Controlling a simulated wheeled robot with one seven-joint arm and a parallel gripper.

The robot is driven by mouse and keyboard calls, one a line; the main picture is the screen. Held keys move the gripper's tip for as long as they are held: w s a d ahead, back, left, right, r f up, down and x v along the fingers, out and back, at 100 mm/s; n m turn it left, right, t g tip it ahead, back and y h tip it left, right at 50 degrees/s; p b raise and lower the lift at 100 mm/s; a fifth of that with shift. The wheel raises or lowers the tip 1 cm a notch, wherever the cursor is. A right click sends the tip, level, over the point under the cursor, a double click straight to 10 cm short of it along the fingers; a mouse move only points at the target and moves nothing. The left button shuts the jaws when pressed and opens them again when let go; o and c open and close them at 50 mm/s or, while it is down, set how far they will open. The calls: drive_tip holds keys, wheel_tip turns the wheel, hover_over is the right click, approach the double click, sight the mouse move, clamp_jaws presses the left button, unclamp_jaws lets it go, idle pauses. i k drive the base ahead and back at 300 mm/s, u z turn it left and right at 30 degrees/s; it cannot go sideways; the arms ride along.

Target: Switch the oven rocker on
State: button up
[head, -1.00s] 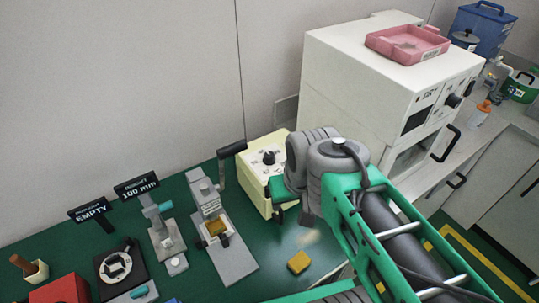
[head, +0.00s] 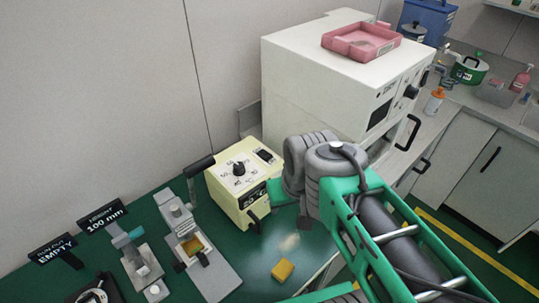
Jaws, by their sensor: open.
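The white oven (head: 315,95) stands at the back with a front panel facing right. The panel carries a dark display window (head: 380,114) and a black knob (head: 411,91); no rocker on it can be made out clearly. A cream box (head: 232,200) on the green bench has a dial and a black rocker-like switch (head: 264,156) on top. My gripper (head: 304,221) is mostly hidden behind my wrist; a dark tip shows below it, to the right of the cream box and in front of the oven. It is open and nothing shows in it.
A pink tray (head: 343,47) sits on the oven. A lever press (head: 213,278), a yellow block (head: 282,270) and several small devices stand on the green bench. A counter with a green pot (head: 470,70) and bottles lies at right. The floor at right is clear.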

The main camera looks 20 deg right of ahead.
sight(263, 153)
drive_tip(key=k, duration=1)
drive_tip(key=z, duration=0.8)
drive_tip(key=i, duration=0.9)
drive_tip(key=u, duration=2.25)
